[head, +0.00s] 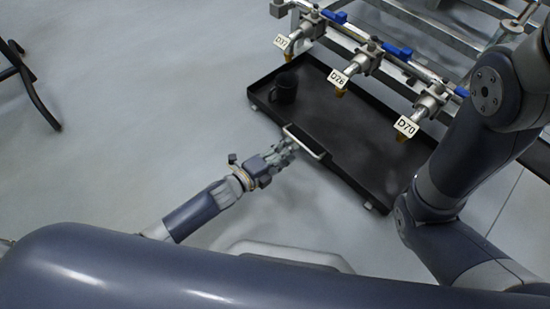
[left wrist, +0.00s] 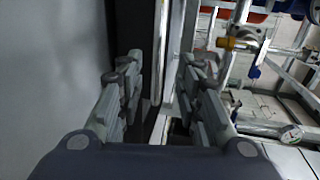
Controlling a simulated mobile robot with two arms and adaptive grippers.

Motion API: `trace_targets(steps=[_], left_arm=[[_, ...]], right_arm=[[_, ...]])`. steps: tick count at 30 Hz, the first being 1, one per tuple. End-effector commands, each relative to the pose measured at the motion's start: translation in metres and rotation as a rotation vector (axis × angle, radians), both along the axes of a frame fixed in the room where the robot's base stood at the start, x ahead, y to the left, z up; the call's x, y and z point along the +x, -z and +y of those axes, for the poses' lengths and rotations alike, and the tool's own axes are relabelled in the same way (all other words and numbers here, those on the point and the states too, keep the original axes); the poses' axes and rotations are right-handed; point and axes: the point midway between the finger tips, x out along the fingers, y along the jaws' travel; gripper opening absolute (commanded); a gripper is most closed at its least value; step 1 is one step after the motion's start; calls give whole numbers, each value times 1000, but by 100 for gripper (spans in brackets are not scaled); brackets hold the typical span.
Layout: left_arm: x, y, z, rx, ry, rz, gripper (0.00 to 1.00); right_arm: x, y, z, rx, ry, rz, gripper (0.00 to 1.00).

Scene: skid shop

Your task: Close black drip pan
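The black drip pan (head: 345,150) lies under a row of taps in the head view, with much of it out in front of the rack. A pale handle (head: 305,143) is on its near long edge. My left gripper (head: 287,150) is at the left end of this handle. In the left wrist view my left gripper (left wrist: 158,78) has its two fingers apart, with a dark edge and a pale upright strip showing between them. I cannot tell whether the fingers touch the handle. My right arm comes in at the right, but its gripper is not seen.
Taps with blue levers and tags D77 (head: 282,42), D26 (head: 338,78) and D70 (head: 406,126) hang over the pan from a metal rack (head: 425,30).

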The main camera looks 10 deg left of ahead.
Motion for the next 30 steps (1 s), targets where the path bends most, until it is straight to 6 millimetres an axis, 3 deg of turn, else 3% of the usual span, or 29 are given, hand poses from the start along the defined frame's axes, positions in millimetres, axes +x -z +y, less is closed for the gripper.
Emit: trace_targets(steps=[4, 9, 27, 30], left_arm=[[-21, -4, 16, 2, 0, 2, 33], [-33, -9, 25, 0, 1, 1, 33], [-36, -10, 27, 0, 1, 0, 33], [-36, -17, 24, -17, 3, -3, 33]], right_arm=[[0, 0, 0, 0, 0, -1, 20], [0, 0, 0, 0, 0, -1, 20], [-1, 0, 0, 0, 0, -2, 20], [2, -2, 0, 0, 1, 5, 20]])
